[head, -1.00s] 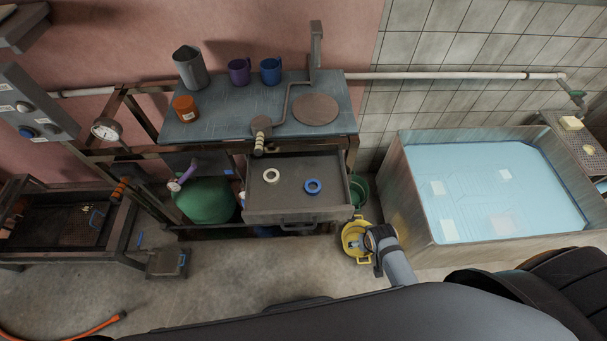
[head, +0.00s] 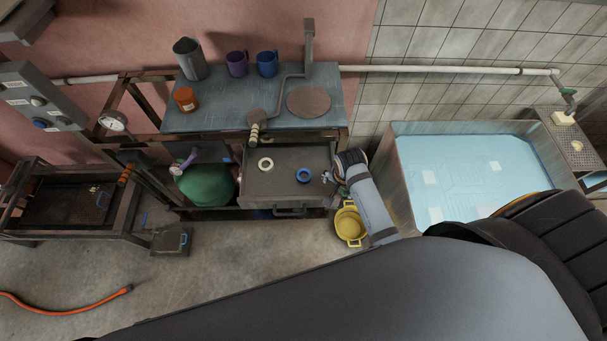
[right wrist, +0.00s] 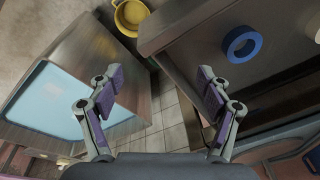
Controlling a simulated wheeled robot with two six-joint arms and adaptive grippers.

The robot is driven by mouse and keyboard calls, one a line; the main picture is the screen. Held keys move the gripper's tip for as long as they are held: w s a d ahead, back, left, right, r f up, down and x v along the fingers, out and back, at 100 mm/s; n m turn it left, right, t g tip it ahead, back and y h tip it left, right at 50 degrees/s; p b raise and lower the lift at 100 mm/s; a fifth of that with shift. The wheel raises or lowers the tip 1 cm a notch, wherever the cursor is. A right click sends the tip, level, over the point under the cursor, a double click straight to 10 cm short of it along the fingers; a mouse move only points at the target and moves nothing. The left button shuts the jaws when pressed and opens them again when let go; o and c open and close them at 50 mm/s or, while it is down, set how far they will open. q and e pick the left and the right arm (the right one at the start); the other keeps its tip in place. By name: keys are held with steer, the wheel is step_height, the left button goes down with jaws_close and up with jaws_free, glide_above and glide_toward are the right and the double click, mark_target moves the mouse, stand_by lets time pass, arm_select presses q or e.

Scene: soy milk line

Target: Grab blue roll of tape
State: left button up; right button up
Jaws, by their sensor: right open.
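The blue roll of tape (head: 303,175) lies flat in the open drawer (head: 262,189), right of a white roll of tape (head: 265,164). In the right wrist view the blue roll (right wrist: 242,44) is at the upper right, beyond my fingers. My right gripper (head: 328,177) is at the drawer's right edge, apart from the blue roll. In the right wrist view this gripper (right wrist: 160,93) is open, with nothing between its fingers. My left gripper is not in view.
A yellow pot (head: 350,224) stands on the floor below my right forearm. A water-filled basin (head: 405,190) is to the right. The worktop (head: 225,104) above the drawer carries mugs, a jug and an orange jar (head: 186,99).

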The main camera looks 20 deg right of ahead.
steer(key=w+a+r+m+p, duration=0.2)
steer(key=w+a+m, duration=0.2)
steer(key=w+m, duration=0.35)
steer(key=m+g+b, duration=0.2)
steer(key=m+b, duration=0.2)
steer(key=m, duration=0.4)
glide_above(304, 175)
step_height(304, 175, down, 3)
steer(key=shift+f+y, duration=0.1)
steer(key=shift+y, duration=0.3)
step_height(304, 175, down, 5)
steer(key=b, duration=0.6)
steer(key=shift+f, duration=0.15)
steer(key=shift+r, duration=0.2)
steer(key=c, duration=1)
